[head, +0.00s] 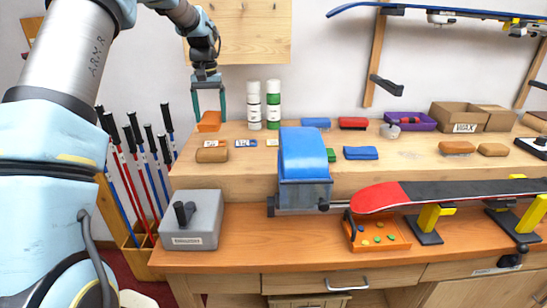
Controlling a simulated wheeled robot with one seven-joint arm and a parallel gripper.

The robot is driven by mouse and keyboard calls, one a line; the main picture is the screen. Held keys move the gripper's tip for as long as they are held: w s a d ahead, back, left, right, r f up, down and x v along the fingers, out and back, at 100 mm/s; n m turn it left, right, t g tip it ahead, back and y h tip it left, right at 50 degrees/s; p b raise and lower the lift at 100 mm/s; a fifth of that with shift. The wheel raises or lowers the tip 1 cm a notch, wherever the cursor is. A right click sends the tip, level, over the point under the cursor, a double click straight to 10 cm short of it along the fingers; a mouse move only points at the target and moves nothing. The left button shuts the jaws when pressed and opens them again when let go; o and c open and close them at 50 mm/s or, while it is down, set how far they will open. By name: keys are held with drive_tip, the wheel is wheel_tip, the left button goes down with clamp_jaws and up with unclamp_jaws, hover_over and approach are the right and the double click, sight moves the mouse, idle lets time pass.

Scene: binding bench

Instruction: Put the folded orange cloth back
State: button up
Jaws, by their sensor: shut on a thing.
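The folded orange cloth (209,122) is at the left end of the raised wooden shelf (225,174), near its back edge. My gripper (209,112) points down over it and is shut on it, with one finger on each side. I cannot tell whether the cloth rests on the shelf or hangs just above it. Other folded cloths lie farther right on the shelf: a blue one (315,122) and a red one (352,123) at the back, and another blue one (361,153) nearer the front.
A white bottle (254,106) and a green-banded bottle (273,106) stand right of my gripper. A brown block (212,155) and small labels lie in front of the cloth. A blue machine (304,160) stands mid-bench. Ski poles (130,165) stand at the left.

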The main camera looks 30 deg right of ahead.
drive_tip(key=s+d+r, duration=0.2)
drive_tip(key=d+r, duration=0.1)
drive_tip(key=d, duration=0.4)
drive_tip(key=s+d+r, duration=0.1)
drive_tip(key=d+r, duration=0.2)
drive_tip(key=d, duration=0.3)
drive_tip(key=b, duration=0.8)
hover_over(275, 159)
wheel_tip(275, 159, down, 10)
wheel_tip(275, 159, down, 10)
drive_tip(key=shift+r+p, duration=0.1)
drive_tip(key=shift+p, duration=1.15)
drive_tip(key=o, duration=1.1)
drive_tip(key=shift+c, duration=0.2)
wheel_tip(275, 159, up, 12)
drive_tip(key=shift+b, duration=1.15)
